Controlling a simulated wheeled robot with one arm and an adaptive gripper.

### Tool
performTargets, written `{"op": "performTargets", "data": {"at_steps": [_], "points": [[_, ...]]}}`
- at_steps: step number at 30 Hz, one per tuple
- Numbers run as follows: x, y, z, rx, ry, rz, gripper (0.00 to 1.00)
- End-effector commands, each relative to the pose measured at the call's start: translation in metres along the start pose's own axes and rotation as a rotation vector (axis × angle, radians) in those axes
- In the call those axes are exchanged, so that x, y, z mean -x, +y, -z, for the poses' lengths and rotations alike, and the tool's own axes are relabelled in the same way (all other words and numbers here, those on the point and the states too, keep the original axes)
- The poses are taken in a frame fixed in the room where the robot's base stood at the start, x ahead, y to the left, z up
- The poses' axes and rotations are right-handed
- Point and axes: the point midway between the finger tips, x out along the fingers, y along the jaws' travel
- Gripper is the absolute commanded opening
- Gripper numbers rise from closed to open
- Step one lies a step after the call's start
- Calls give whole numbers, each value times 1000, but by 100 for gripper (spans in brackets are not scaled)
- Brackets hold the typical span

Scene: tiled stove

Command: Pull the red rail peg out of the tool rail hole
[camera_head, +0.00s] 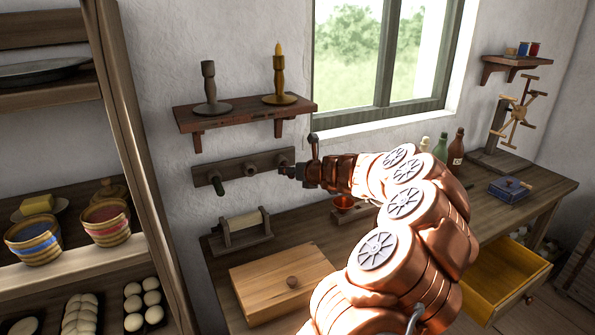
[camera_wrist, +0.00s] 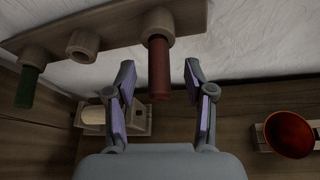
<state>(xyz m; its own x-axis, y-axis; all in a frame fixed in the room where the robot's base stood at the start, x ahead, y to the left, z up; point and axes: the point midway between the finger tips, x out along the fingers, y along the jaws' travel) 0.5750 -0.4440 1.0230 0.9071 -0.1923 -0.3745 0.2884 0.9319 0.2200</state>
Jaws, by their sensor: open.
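The red rail peg (camera_wrist: 159,68) sits in the right-hand hole of the wooden tool rail (camera_wrist: 112,24) in the wrist view, its free end pointing toward me. My gripper (camera_wrist: 160,78) is open, with one finger on each side of the peg's outer end and visible gaps between the fingers and the peg. In the head view the rail (camera_head: 208,178) is fixed to the wall under a shelf, and my gripper (camera_head: 290,171) is at its right end, hiding the red peg there.
A green peg (camera_wrist: 28,86) is in the rail's left hole; the middle socket (camera_wrist: 82,44) is empty. A red bowl (camera_wrist: 289,134) stands at the right. A wooden shelf (camera_head: 240,111) with two candlesticks hangs above the rail. A lidded wooden box (camera_head: 262,288) is on the bench below.

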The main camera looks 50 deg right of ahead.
Motion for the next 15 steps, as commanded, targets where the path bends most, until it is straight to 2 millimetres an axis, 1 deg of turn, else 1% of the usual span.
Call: {"op": "performTargets", "data": {"at_steps": [1,6,15], "points": [[-6,0,-1,1,0,0,54],[-16,2,-1,1,-1,-2,54],[-20,1,0,1,0,-2,54]]}}
